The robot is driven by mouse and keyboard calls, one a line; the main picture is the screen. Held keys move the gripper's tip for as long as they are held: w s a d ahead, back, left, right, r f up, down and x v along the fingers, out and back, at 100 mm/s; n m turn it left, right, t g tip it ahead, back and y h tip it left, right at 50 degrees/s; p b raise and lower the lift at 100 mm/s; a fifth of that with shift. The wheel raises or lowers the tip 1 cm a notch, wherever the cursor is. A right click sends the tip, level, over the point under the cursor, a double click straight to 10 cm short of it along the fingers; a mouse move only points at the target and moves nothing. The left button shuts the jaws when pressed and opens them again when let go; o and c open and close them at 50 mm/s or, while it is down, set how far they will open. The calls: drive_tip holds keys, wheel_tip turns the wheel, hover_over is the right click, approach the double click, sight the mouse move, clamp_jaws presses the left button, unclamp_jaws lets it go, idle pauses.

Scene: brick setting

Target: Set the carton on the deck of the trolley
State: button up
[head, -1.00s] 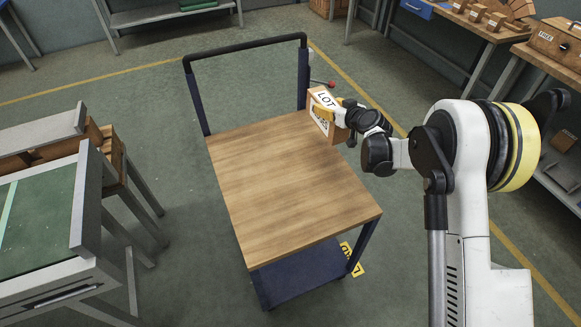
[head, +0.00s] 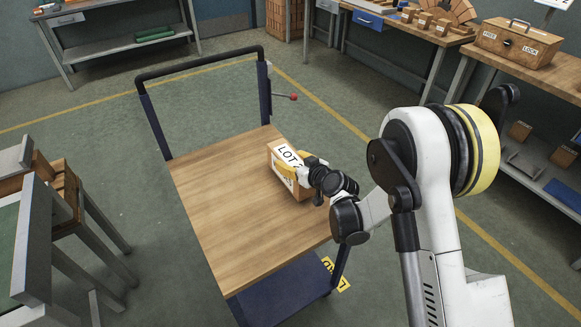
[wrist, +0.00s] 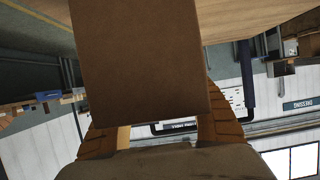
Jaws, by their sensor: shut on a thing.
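The carton (head: 286,152) is a brown box with a white "LOT" label, at the right side of the trolley's wooden deck (head: 225,215) in the head view. My gripper (head: 300,168), with yellow-orange fingers, is shut on the carton from the right. The carton looks upright and over the deck; whether its bottom touches the wood cannot be told. In the wrist view the carton (wrist: 140,70) fills the middle between the fingers (wrist: 160,140), and a strip of the wooden deck shows above and beside it.
The trolley's dark push handle (head: 200,62) stands at the deck's far end, with a red-tipped lever (head: 292,97) beside it. The deck is otherwise bare. A green-topped bench (head: 30,235) is at the left. A workbench with a wooden toolbox (head: 517,43) stands at the back right.

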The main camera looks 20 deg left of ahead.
drive_tip(key=shift+f, duration=0.75)
drive_tip(key=shift+r, duration=0.1)
drive_tip(key=o, duration=1.4)
drive_tip(key=shift+r, duration=0.1)
drive_tip(key=v, duration=1.2)
